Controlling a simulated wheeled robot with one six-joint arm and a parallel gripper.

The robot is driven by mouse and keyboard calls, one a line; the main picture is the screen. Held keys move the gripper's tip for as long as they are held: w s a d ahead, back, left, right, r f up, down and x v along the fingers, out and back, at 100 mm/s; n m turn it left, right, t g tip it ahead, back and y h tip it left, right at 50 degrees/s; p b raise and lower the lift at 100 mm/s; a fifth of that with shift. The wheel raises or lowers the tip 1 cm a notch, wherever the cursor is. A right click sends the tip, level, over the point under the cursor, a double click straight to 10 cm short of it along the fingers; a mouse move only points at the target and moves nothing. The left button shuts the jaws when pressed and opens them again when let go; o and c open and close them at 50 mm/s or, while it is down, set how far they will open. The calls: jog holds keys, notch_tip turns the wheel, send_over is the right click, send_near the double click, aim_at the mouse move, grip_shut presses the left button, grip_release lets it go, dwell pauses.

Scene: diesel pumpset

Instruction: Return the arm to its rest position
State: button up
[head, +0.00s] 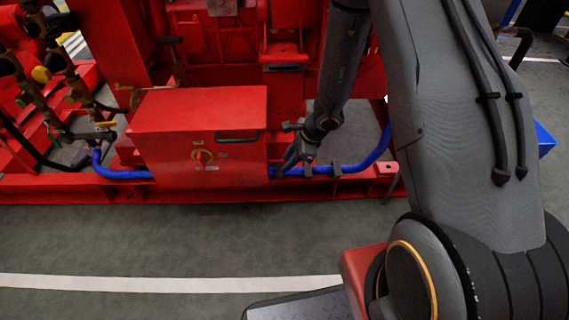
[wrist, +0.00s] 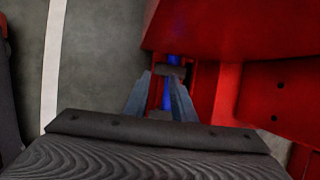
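My arm reaches from the right of the head view over to the red pumpset. My gripper (head: 293,168) points down just right of the red control box (head: 190,120), close above or in front of the blue hose (head: 345,168). In the wrist view my gripper (wrist: 161,80) shows two grey fingers with a gap between them. Red frame and a bit of the blue hose (wrist: 174,60) show through and beyond the gap. Nothing is seen held. Whether the fingertips touch the hose or frame cannot be told.
A red base rail (head: 200,190) runs along the front. Valves and pipes (head: 60,85) crowd the left. Grey floor (head: 130,240) with a white line (head: 150,284) is clear in front.

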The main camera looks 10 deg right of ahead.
jog(key=shift+s+d+r, duration=0.15)
jog(key=shift+d+r, duration=0.1)
jog(key=shift+r, duration=0.3)
